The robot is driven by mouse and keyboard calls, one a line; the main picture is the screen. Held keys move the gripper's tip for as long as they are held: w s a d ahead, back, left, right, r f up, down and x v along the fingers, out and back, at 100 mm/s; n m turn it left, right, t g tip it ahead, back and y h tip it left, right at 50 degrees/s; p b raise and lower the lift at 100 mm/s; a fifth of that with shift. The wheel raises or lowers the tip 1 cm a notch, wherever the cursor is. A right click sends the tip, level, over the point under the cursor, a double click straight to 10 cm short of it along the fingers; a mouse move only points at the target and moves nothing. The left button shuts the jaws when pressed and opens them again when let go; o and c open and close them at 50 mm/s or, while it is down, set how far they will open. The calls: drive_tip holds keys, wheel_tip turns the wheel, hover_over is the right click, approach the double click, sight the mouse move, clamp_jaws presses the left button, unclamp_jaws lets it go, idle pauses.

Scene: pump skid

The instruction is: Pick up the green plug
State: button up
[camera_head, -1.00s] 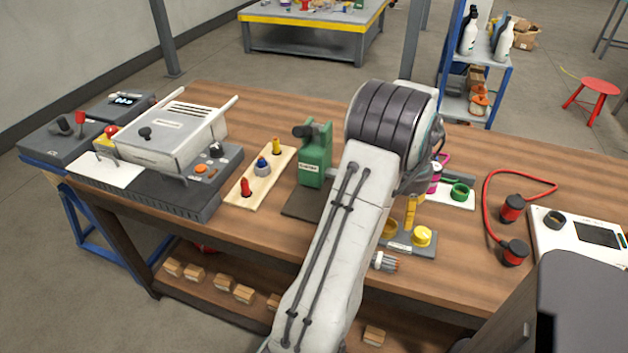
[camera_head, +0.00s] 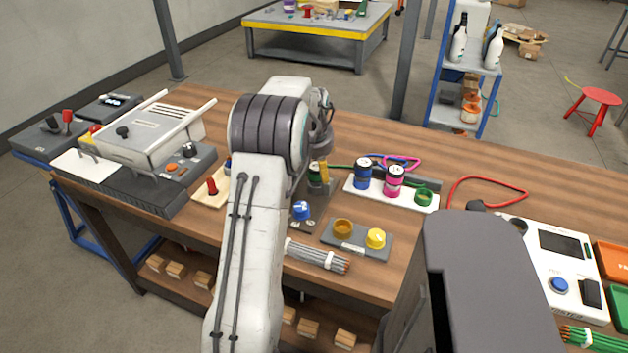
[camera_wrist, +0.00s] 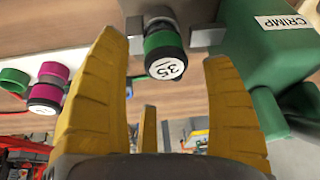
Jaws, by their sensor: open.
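The green plug is a short dark cylinder with a green band and a white end label reading 35. In the wrist view the green plug (camera_wrist: 163,52) stands between two grey blocks beside the green crimp tool (camera_wrist: 285,70). My gripper (camera_wrist: 163,75) is open, its yellow fingers on either side of the plug in the picture; I cannot tell whether they touch it. In the head view the green plug (camera_head: 315,176) shows partly beside my gripper (camera_head: 322,172), and my arm hides most of the crimp tool.
A white tray (camera_head: 372,194) holds a blue plug (camera_head: 362,173), a magenta plug (camera_head: 394,182) and a green ring (camera_head: 424,197).

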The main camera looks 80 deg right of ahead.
sight(316, 168)
drive_tip(key=x, duration=0.1)
drive_tip(key=p+x, duration=0.1)
drive_tip(key=x, duration=0.1)
drive_tip(key=shift+w+d+f+p, duration=0.1)
drive_tip(key=shift+w+f+p, duration=0.1)
drive_tip(key=shift+w+p, duration=0.15)
drive_tip(key=shift+p+x, duration=0.35)
drive_tip(key=shift+x, duration=0.5)
drive_tip(key=shift+s, duration=0.1)
drive_tip(key=shift+c, duration=0.3)
drive_tip(key=c, duration=1.2)
drive_tip(key=shift+r, duration=0.15)
